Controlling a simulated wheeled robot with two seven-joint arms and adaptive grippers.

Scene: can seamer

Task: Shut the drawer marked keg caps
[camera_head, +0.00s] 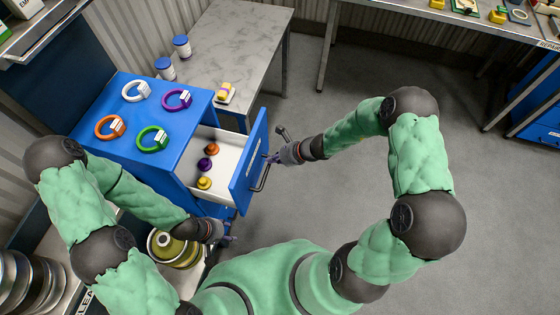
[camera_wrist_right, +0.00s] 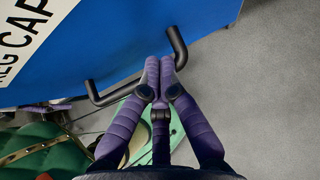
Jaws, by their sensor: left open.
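The blue drawer (camera_head: 249,165) stands pulled out of the blue cabinet (camera_head: 150,105), its white inside holding orange, purple and yellow caps. In the right wrist view, the drawer front (camera_wrist_right: 120,45) carries a partly cut-off label reading "KEG CAP". A black bar handle (camera_wrist_right: 115,95) is on it. My right gripper (camera_head: 272,159) is at the drawer's front. In the wrist view its purple fingers (camera_wrist_right: 160,65) are together and cross over the handle, hiding part of it; contact is unclear. My left gripper (camera_head: 228,232) is open and empty, below and left of the drawer front.
Orange, white, purple and green rings (camera_head: 152,139) lie on the cabinet top. A grey table (camera_head: 230,35) stands behind it. An olive round container (camera_head: 172,248) is near my left gripper. Grey floor (camera_head: 330,190) to the drawer's right is clear apart from my right arm.

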